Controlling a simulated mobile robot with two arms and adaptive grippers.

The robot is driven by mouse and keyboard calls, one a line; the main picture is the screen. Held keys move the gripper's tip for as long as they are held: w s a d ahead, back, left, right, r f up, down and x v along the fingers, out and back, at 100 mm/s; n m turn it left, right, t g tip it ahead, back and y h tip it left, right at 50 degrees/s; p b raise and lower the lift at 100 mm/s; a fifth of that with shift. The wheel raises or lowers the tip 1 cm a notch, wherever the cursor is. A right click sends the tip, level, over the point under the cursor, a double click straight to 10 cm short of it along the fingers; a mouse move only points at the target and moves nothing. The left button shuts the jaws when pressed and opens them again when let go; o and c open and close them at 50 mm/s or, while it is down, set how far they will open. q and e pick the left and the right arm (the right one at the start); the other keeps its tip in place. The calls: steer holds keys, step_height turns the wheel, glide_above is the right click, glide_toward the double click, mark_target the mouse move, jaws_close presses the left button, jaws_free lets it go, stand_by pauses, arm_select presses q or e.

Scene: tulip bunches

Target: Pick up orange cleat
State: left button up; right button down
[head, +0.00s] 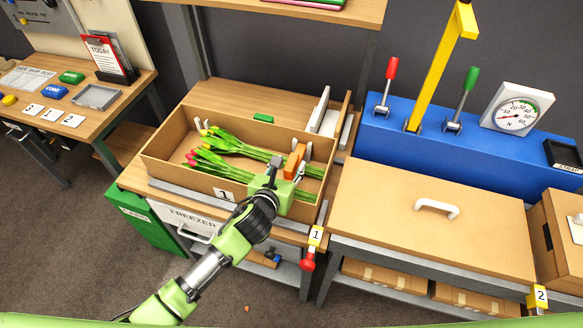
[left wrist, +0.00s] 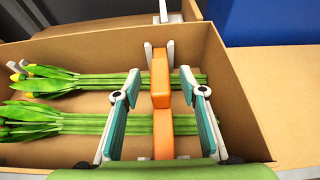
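The orange cleat (head: 294,161) is a narrow upright-looking bar at the right end of an open cardboard box (head: 165,141). In the left wrist view the cleat (left wrist: 162,125) runs across the stems of two tulip bunches (left wrist: 75,123). My left gripper (left wrist: 161,88) is open, with one teal-padded finger on each side of the cleat and gaps between. In the head view my left gripper (head: 283,170) is over the right part of the box and partly hides the cleat. My right gripper is in neither view.
White upright posts (left wrist: 171,52) stand by the cleat's far end. The box's walls surround the bunches closely on the right. A lidded box (head: 440,240) and a blue lever stand (head: 400,145) are to the right, with a dial gauge (head: 516,110).

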arm_select(q)
steer(key=shift+w+d+f, duration=0.15)
steer(key=shift+w+f, duration=0.1)
steer(key=shift+w, duration=0.25)
jaws_close()
